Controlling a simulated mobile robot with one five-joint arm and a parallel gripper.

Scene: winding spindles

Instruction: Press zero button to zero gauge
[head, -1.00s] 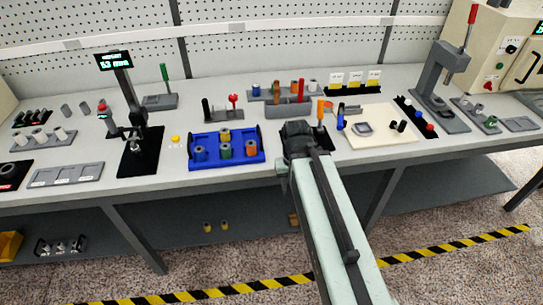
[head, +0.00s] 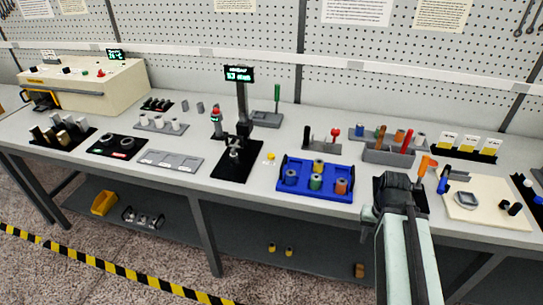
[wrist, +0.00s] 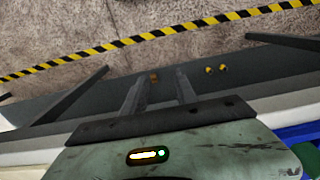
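The gauge is a black stand with a lit display (head: 239,74) on top of its column and a black base (head: 236,162), standing on the bench left of centre. The display's digits are too small to read surely. A small yellow button (head: 270,156) sits on the bench just right of the gauge base. My gripper (wrist: 163,80) is open in the wrist view, its two fingers apart with nothing held. In the head view my arm reaches up from the lower right, its end right of the blue tray, well away from the button; the fingertips are hidden there.
A blue tray (head: 282,184) with coloured spools lies between the button and my arm. A red-topped post (head: 216,121) stands left of the gauge column, and a green-handled lever (head: 277,103) behind. A grey slotted plate (head: 170,161) lies left of the base.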

